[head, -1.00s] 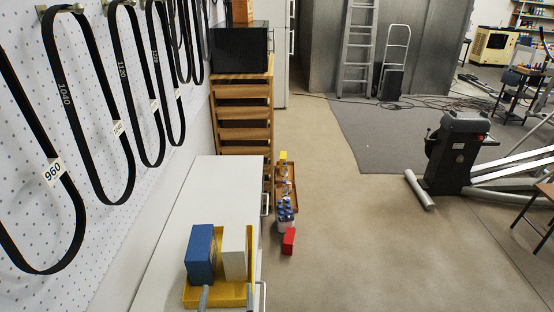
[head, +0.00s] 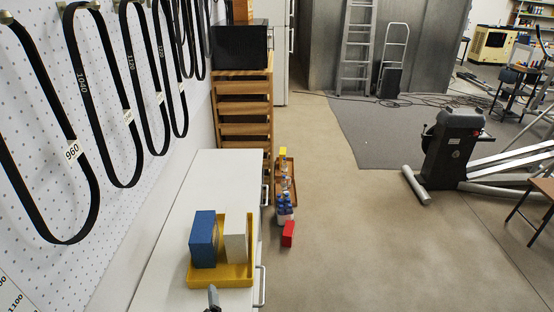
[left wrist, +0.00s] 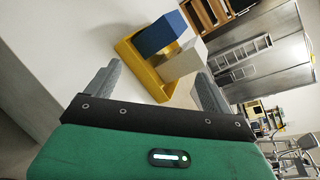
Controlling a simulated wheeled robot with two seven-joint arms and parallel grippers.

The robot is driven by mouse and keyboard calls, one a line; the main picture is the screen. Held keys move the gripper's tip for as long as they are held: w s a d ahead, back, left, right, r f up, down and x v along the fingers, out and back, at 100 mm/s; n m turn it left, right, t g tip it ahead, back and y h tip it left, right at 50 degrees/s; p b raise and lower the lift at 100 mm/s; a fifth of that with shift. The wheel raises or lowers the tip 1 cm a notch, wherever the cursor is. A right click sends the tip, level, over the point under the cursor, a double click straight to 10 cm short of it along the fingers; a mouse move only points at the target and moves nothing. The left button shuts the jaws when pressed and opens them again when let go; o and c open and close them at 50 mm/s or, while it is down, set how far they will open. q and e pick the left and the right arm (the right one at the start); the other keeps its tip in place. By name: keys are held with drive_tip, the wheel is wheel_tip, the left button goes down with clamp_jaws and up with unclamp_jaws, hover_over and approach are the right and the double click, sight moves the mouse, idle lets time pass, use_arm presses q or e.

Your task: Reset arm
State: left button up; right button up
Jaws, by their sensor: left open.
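My left gripper (head: 213,299) shows only as a dark grey fingertip at the bottom edge of the head view, on the near side of the yellow tray (head: 220,281). In the left wrist view my left gripper (left wrist: 154,88) has its two grey fingers wide apart with nothing between them. The tray, also in the left wrist view (left wrist: 140,72), lies beyond the fingers on the white cabinet top. A blue box (head: 203,240) and a white box (head: 235,243) stand upright in the tray, side by side. My right gripper is in neither view.
The white cabinet top (head: 222,180) is bare behind the tray. Black belts (head: 85,205) hang on the pegboard at left. A brown crate with bottles (head: 286,170) and a red box (head: 288,233) sit at right. Open floor lies further right.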

use_arm(q)
drive_tip(key=s+a+f+n+g+h, duration=0.2)
drive_tip(key=s+n+g, duration=0.3)
drive_tip(key=s+n, duration=0.5)
drive_tip(key=s+a+f+n+g+h, duration=0.25)
drive_tip(key=s+n+g, duration=0.35)
drive_tip(key=s+n, duration=0.5)
wheel_tip(320, 180, down, 36)
drive_tip(key=w+n+g+b, duration=0.1)
drive_tip(key=w+n+b, duration=0.1)
drive_tip(key=b, duration=0.3)
drive_tip(key=s+a+f+b, duration=0.1)
drive_tip(key=s+f+b, duration=0.1)
drive_tip(key=s+f, duration=0.7)
drive_tip(key=s+a+f+g+b, duration=0.1)
drive_tip(key=s+a+f+b, duration=0.1)
drive_tip(key=s+f, duration=0.8)
wheel_tip(320, 180, down, 6)
drive_tip(key=shift+r+m+b, duration=0.1)
drive_tip(key=shift+m+b, duration=0.2)
drive_tip(key=shift+b, duration=0.2)
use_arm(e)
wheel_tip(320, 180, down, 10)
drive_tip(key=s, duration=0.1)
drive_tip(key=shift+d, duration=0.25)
use_arm(q)
drive_tip(key=shift+y, duration=0.25)
